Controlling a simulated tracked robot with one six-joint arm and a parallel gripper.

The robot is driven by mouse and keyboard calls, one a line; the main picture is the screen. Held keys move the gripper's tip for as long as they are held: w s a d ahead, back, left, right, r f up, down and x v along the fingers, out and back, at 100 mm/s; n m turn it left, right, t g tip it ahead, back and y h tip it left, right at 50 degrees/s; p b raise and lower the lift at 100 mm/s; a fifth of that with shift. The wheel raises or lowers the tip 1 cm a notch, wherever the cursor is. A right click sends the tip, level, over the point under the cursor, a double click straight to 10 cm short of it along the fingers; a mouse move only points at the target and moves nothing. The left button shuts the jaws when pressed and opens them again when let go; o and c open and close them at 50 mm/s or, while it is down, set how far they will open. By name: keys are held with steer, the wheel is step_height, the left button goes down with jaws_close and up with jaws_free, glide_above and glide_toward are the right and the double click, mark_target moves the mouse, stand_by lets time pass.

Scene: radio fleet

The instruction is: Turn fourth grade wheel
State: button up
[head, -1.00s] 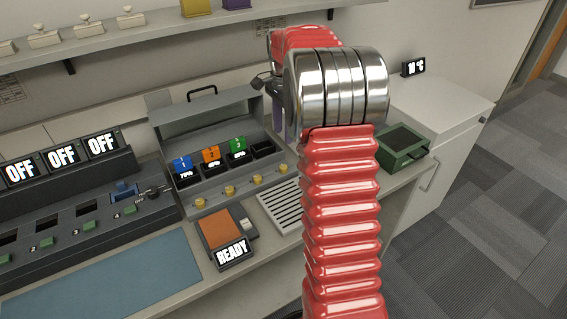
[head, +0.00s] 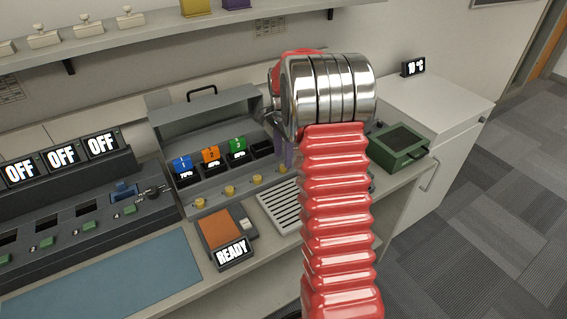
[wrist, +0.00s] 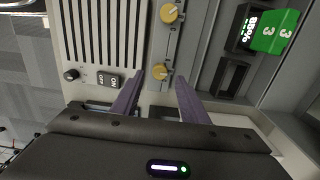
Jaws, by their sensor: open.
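The grey case (head: 205,110) stands open on the bench in the head view, with a row of yellow grade wheels along its front. The fourth wheel (head: 283,169) is at the right end, just below my purple fingertips. In the wrist view the fourth wheel (wrist: 160,72) shows between the tips of my open gripper (wrist: 159,79). A gap shows on both sides of it; whether the tips are down at its height I cannot tell. The third wheel (wrist: 169,12) is above it in that view. The slot beside the fourth wheel (wrist: 232,78) looks empty.
Blue, orange and green numbered blocks (head: 237,147) stand in the case's other slots. A white slatted grille (head: 281,207) lies in front, beside a READY display (head: 232,253). A green tray (head: 399,144) is at the right. An on/off switch (wrist: 108,79) is close to my left finger.

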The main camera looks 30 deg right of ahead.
mark_target(283, 166)
steer(key=shift+f, duration=2)
jaws_close()
steer(key=shift+n, duration=0.4)
steer(key=n, duration=0.4)
steer(key=shift+r, duration=0.1)
steer(key=shift+n, duration=2)
